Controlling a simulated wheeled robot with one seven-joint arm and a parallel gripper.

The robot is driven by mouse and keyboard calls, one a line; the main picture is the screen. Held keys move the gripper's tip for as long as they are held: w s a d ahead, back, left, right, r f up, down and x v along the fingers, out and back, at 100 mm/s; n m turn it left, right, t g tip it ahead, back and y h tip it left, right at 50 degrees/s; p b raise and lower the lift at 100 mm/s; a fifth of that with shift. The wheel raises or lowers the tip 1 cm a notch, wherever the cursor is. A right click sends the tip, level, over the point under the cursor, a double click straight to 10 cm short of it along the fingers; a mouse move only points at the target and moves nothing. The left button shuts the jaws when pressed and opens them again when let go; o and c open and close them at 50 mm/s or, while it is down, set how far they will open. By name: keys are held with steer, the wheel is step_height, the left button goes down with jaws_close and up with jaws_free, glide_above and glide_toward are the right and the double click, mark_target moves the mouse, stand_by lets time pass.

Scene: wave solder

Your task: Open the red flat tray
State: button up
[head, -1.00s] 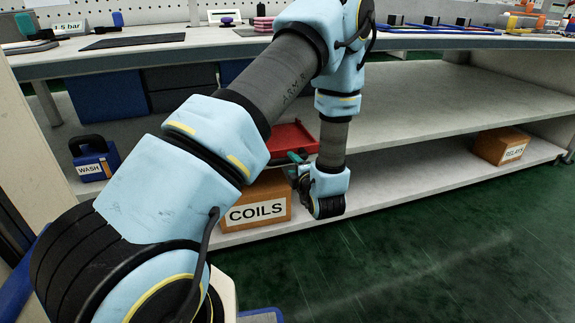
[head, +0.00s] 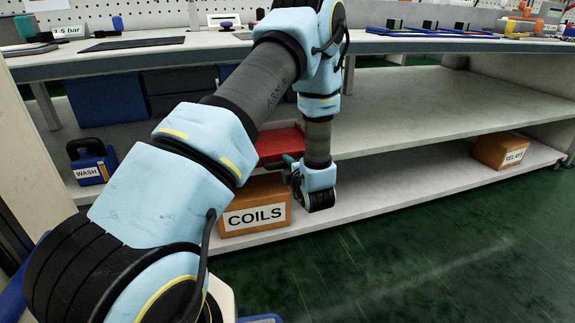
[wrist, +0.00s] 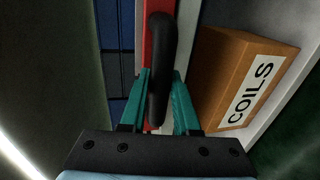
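The red flat tray (head: 279,143) shows in the head view above the COILS box, partly hidden by my arm. In the wrist view its red front (wrist: 148,40) runs as a narrow upright strip, with a black bar handle (wrist: 160,55) standing out from it. My gripper (wrist: 161,100) has its teal fingers on both sides of the handle's lower end, close against it. In the head view my gripper (head: 291,166) is at the tray's front, mostly hidden by my wrist.
The brown COILS box (head: 255,206) sits on the low shelf just below the tray; it is close beside my gripper in the wrist view. A blue WASH container (head: 92,163) stands left, a RELAYS box (head: 500,151) far right. The green floor in front is clear.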

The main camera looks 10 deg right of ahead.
jaws_close()
stand_by(0.9)
